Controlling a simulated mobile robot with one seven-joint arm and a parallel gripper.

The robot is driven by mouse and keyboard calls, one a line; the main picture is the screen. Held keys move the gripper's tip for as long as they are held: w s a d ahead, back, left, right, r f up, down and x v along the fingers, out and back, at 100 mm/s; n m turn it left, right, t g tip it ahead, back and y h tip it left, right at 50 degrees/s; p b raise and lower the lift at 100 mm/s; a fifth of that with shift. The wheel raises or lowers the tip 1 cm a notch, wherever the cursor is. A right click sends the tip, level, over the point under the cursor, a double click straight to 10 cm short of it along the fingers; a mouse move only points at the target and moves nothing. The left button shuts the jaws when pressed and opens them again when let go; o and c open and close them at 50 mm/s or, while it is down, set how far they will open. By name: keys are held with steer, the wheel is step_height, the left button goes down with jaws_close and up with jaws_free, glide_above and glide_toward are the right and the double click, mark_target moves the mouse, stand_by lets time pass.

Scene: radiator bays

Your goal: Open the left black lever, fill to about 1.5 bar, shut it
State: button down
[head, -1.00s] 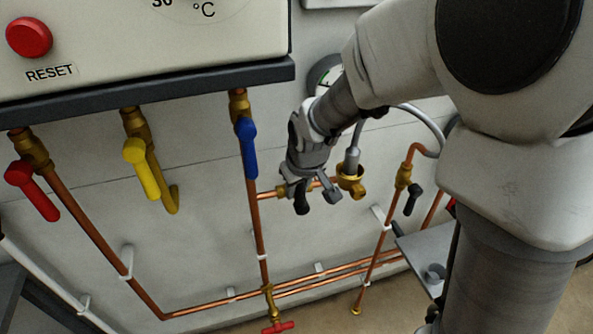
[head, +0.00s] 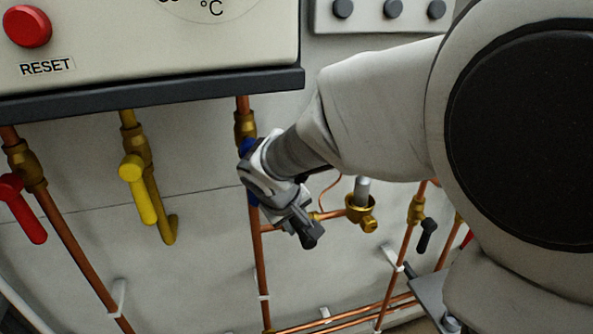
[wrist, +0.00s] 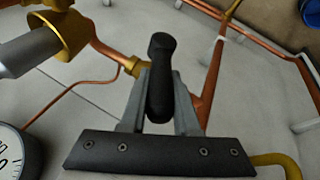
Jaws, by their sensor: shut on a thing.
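My gripper (head: 298,222) is shut on the left black lever (wrist: 160,80), which stands between the two fingers in the wrist view. In the head view the lever's dark end (head: 313,235) sticks out of the fingers toward the lower right. The lever's valve sits on the short copper branch beside the blue-handled pipe; the valve body is mostly hidden, so I cannot tell how far open it is. The pressure gauge (wrist: 14,155) is cut off at the lower left of the wrist view, with no needle readable. My arm hides it in the head view.
A brass connector (head: 361,208) with a grey hose end is right of my gripper. A second black lever (head: 428,235) hangs farther right. The blue lever (head: 247,147) is mostly behind my wrist. Yellow (head: 140,190) and red (head: 25,210) levers are left, under the boiler casing (head: 150,50).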

steer(key=shift+s+f, duration=0.1)
steer(key=shift+f, duration=0.05)
steer(key=c, duration=0.7)
jaws_free()
steer(key=shift+o, duration=0.2)
steer(key=shift+d+r+p, duration=0.1)
steer(key=shift+r+p, duration=0.15)
steer(key=shift+p, duration=0.2)
